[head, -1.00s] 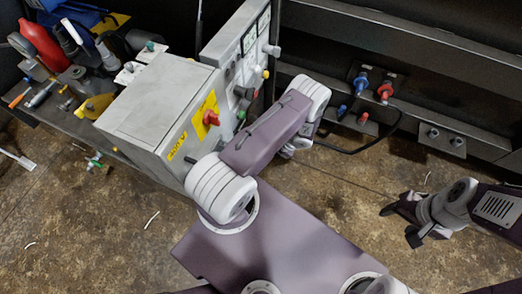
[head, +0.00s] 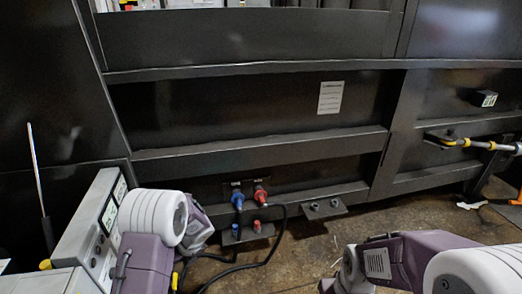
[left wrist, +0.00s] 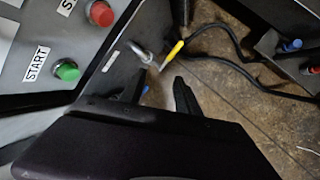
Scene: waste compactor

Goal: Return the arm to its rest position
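My left arm stands beside the grey control box (head: 88,235) at the lower left of the head view, with its fingers hidden there behind the arm. In the left wrist view, the two dark fingers of my left gripper (left wrist: 160,92) are apart with nothing held between them. They are close to the box's panel, which has a green START button (left wrist: 66,71) and a red button (left wrist: 101,14). My right arm (head: 400,262) is at the lower right of the head view. Its gripper is at the bottom edge, mostly cut off, and its fingers cannot be made out.
A dark steel frame (head: 250,160) crosses the head view. Blue (head: 238,200) and red (head: 260,194) connectors sit low on it, with a black cable (head: 272,250) hanging to the floor. A yellow-tipped plug (left wrist: 174,50) lies near the left fingers.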

